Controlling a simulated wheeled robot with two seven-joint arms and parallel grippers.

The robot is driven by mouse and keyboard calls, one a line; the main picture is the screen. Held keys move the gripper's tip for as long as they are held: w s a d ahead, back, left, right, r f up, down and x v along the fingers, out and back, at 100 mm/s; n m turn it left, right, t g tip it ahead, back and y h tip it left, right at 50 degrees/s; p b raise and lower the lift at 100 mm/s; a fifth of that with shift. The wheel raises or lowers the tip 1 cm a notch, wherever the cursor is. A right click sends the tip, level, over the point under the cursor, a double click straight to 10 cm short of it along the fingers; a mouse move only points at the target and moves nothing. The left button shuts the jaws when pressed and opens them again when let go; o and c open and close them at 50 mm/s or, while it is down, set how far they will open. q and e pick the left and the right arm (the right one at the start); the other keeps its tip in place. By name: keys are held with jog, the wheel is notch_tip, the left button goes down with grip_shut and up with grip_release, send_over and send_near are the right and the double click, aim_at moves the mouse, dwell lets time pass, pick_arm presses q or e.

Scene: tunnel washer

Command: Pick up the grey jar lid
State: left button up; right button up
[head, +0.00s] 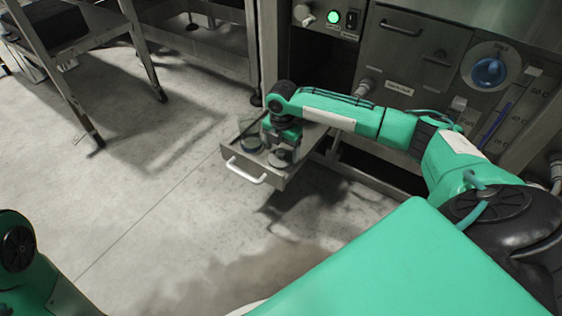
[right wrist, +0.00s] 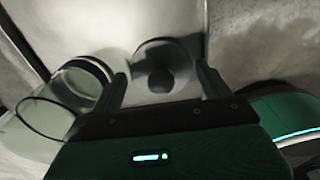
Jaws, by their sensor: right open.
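The grey jar lid (right wrist: 166,54), a round disc with a dark knob, shows between the fingertips of my right gripper (right wrist: 163,84) in the right wrist view. The fingers are apart, one on each side of it; I cannot tell whether they touch it. In the head view the lid (head: 280,158) lies in the open drawer, just below my right gripper (head: 277,147). A clear glass jar (right wrist: 62,98) is to the left of the fingers in the right wrist view. My left gripper is out of view; only part of my left arm shows at lower left.
The metal drawer (head: 233,165) stands out from the machine, with a pale bar handle (head: 246,173) on its front. The control panel (head: 413,62) rises behind my right arm. A metal rack (head: 124,28) stands at upper left. The floor left of the drawer is clear.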

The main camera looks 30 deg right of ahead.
jog(key=shift+f, duration=0.8)
jog(key=c, duration=0.6)
jog(key=shift+r, duration=0.15)
